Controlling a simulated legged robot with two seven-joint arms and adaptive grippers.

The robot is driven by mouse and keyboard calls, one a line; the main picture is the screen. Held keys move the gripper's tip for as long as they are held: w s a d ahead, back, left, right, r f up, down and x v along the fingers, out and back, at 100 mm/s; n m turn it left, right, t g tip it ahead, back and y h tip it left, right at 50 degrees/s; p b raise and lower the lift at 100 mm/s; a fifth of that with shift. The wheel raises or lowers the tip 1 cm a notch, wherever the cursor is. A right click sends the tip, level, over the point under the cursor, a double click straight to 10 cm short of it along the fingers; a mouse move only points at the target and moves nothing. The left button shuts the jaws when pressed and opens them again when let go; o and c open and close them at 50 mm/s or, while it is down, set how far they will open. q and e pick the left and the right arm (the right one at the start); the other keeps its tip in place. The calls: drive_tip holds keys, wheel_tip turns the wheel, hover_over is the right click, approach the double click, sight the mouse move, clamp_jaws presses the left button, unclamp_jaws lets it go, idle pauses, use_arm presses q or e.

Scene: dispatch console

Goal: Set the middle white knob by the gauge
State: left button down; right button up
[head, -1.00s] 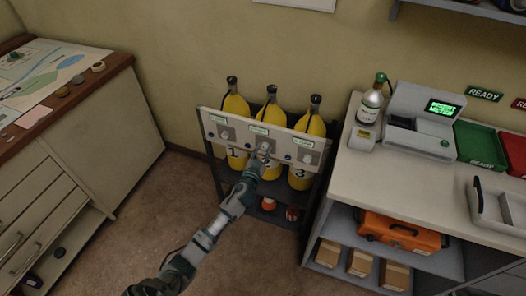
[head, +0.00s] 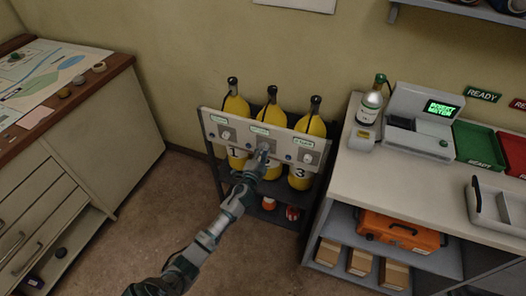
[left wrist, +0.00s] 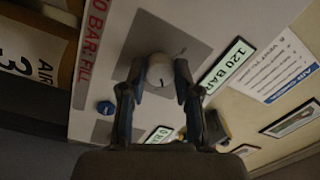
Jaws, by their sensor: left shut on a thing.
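My left gripper (head: 264,152) is at the middle of the white panel (head: 211,122) in front of the yellow cylinders. In the left wrist view, its two fingers (left wrist: 158,88) are shut on the middle white knob (left wrist: 160,68), one on each side. A small dark mark shows on the knob's face. The gauge display (left wrist: 228,65) beside it reads 120 BAR. Red lettering (left wrist: 94,30) on the panel's edge reads 120 BAR: FILL. In the head view the gripper mostly hides the knob, and the middle display (head: 260,130) is too small to read. My right gripper is not in view.
The left knob (head: 226,134) and right knob (head: 308,158) flank the gripper. Another display (left wrist: 160,134) and a blue button (left wrist: 105,107) are close to the fingers. A counter (head: 400,170) stands at right, a wooden-topped cabinet (head: 110,130) at left. Floor between is clear.

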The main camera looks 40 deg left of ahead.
use_arm(q)
drive_tip(key=shift+f+m, duration=0.3)
drive_tip(key=shift+m, duration=0.3)
drive_tip(key=c, duration=1)
unclamp_jaws()
drive_tip(key=shift+o, duration=0.9)
drive_tip(key=shift+a, duration=0.1)
drive_tip(key=v, duration=1.1)
drive_tip(key=shift+s, duration=0.4)
